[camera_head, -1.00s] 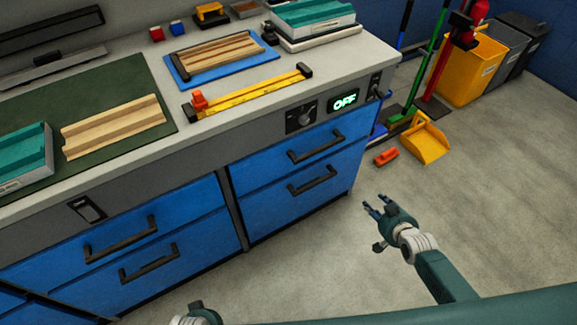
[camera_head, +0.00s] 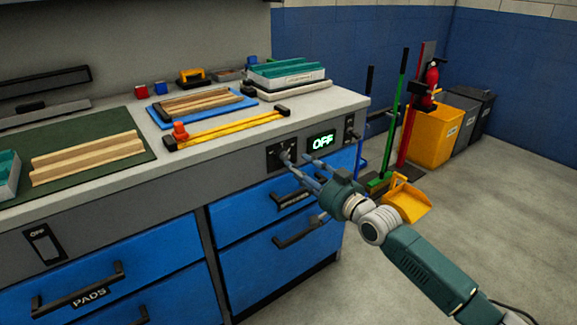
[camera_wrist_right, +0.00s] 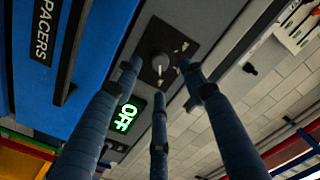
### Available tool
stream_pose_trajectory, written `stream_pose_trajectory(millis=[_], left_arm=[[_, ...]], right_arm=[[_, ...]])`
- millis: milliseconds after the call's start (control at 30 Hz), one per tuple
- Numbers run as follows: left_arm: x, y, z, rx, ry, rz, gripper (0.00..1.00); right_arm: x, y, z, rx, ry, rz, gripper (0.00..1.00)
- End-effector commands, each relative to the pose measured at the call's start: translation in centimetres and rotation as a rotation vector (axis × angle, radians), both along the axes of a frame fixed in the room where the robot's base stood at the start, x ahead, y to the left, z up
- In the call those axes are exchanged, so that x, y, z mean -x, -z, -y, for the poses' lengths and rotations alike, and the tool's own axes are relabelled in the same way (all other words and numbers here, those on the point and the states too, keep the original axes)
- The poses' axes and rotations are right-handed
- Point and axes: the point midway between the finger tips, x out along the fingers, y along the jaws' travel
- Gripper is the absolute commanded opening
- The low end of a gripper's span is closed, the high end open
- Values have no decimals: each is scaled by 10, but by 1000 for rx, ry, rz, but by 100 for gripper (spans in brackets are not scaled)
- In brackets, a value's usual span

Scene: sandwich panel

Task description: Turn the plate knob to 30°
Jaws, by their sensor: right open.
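The plate knob (camera_head: 283,155) is a dark round knob on a black square plate in the grey front panel of the bench. My right gripper (camera_head: 303,172) is open and empty, with its fingers pointing at the knob. In the right wrist view the knob (camera_wrist_right: 160,66) shows whole, with a pale pointer mark, just beyond and between the spread fingertips (camera_wrist_right: 165,82). I see no contact with it. A green lit display (camera_head: 322,141) beside the knob reads OFF. It also shows in the right wrist view (camera_wrist_right: 126,117). My left gripper is out of view.
Blue drawers with black handles (camera_head: 300,231) lie below the panel, close under my right gripper. A yellow clamp (camera_head: 228,130) with an orange end lies on the worktop above the knob. A switch marked OFF (camera_head: 44,243) is at left. Open floor lies right.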

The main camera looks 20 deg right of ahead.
Motion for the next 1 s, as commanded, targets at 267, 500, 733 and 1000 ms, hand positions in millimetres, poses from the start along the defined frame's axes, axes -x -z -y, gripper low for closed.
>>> stream_pose_trajectory(millis=[267, 500, 733, 1000], left_arm=[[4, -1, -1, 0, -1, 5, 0], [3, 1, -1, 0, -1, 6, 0], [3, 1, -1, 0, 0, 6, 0], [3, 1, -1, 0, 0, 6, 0]], right_arm=[[-41, 1, -15, -1, 1, 2, 41], [-51, 1, -18, 1, 1, 0, 41], [-51, 1, -18, 1, 1, 0, 35], [-51, 1, -19, 1, 0, -1, 0]])
